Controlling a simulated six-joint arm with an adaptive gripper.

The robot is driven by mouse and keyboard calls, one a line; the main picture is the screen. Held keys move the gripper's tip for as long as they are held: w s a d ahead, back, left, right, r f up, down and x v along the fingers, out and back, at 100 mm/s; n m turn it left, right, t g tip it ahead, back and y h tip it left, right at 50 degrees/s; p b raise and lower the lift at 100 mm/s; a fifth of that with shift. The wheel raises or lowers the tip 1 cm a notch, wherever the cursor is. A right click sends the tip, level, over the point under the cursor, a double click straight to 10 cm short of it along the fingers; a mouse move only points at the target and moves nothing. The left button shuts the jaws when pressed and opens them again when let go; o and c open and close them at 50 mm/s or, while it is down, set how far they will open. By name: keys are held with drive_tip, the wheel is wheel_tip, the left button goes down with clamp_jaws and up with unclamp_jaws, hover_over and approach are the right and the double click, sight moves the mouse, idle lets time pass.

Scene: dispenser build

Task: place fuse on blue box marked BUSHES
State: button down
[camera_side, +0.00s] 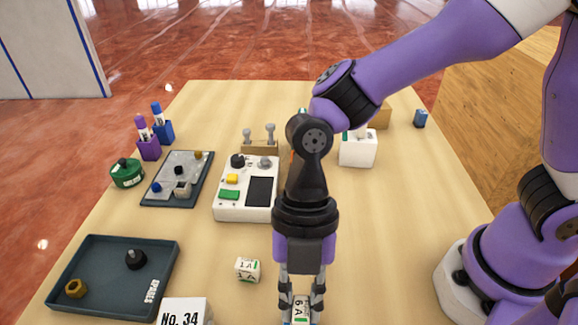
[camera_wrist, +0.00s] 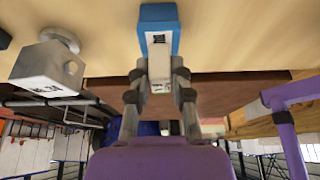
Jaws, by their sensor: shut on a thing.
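My gripper (camera_side: 302,296) is at the bottom of the side view, pointing down, shut on a small white fuse (camera_side: 301,309) marked 6 A. The fuse also shows between the fingertips in the wrist view (camera_wrist: 160,68). A blue box (camera_wrist: 158,14) with a small pale label lies just beyond the fuse in the wrist view. Its lettering is too small to read. In the side view only slivers of blue show by the fuse at the bottom edge. I cannot tell whether the fuse touches the box.
A dark SPARES tray (camera_side: 165,262) is far left. A white device (camera_side: 229,209) stands behind. The table right of my gripper is clear.

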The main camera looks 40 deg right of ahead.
drive_tip(key=shift+f, duration=0.25)
drive_tip(key=c, duration=0.8)
unclamp_jaws()
drive_tip(key=v, duration=1.2)
drive_tip(key=d+m+t+h, duration=0.1)
drive_tip(key=d+m+t, duration=0.2)
drive_tip(key=d+m, duration=0.3)
drive_tip(key=d+m+t+h, duration=0.1)
drive_tip(key=d+m+t, duration=0.2)
drive_tip(key=d+m, duration=0.4)
drive_tip(key=d+r+m+t+h, duration=0.1)
drive_tip(key=d+m, duration=0.6)
drive_tip(key=m, duration=0.7)
drive_tip(key=shift+w+d+t, duration=0.1)
drive_tip(key=shift+w+t, duration=0.3)
drive_tip(key=shift+t, duration=0.5)
